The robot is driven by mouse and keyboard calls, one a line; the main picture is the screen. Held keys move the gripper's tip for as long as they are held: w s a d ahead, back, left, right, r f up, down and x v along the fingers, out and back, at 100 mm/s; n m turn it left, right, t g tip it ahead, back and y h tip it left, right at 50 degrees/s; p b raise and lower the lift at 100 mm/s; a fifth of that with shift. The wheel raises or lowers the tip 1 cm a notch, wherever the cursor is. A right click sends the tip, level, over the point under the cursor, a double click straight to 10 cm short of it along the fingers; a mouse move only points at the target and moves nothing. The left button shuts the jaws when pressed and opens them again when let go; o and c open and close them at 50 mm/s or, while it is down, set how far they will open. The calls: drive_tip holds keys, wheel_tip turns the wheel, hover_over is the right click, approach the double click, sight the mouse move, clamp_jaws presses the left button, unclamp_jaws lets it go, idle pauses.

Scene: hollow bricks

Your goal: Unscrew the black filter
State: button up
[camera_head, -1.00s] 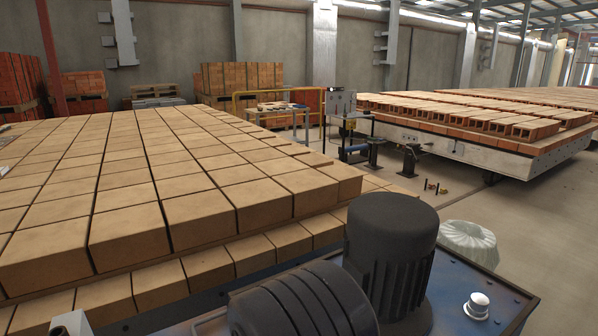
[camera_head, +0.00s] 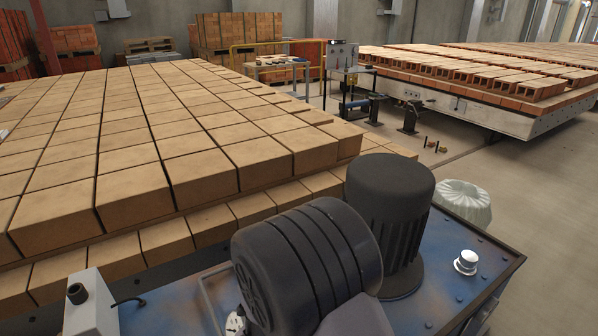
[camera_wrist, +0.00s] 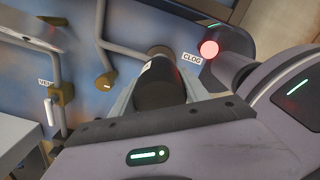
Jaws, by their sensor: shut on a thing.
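The black filter (camera_wrist: 158,92) is a dark cylinder with a small white mark, seen in the wrist view against a blue panel. My gripper (camera_wrist: 160,70) is shut on it, with one finger on each side of the cylinder. The gripper body hides the filter's near end. A bent pipe (camera_wrist: 122,52) runs beside the filter. In the head view I cannot make out the filter or my gripper's fingers.
A red lamp (camera_wrist: 209,49) glows by a label reading CLOG. A pipe with a valve (camera_wrist: 62,95) is at the left. Stacked bricks (camera_head: 150,160) stand behind.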

wheel_tip(320, 180, up, 2)
drive_tip(key=shift+r+p, duration=0.15)
drive_tip(key=shift+p, duration=0.5)
drive_tip(key=s+d+r, duration=0.1)
drive_tip(key=s+d, duration=0.2)
drive_tip(key=s, duration=0.2)
drive_tip(key=shift+r, duration=0.4)
drive_tip(key=shift+d, duration=0.1)
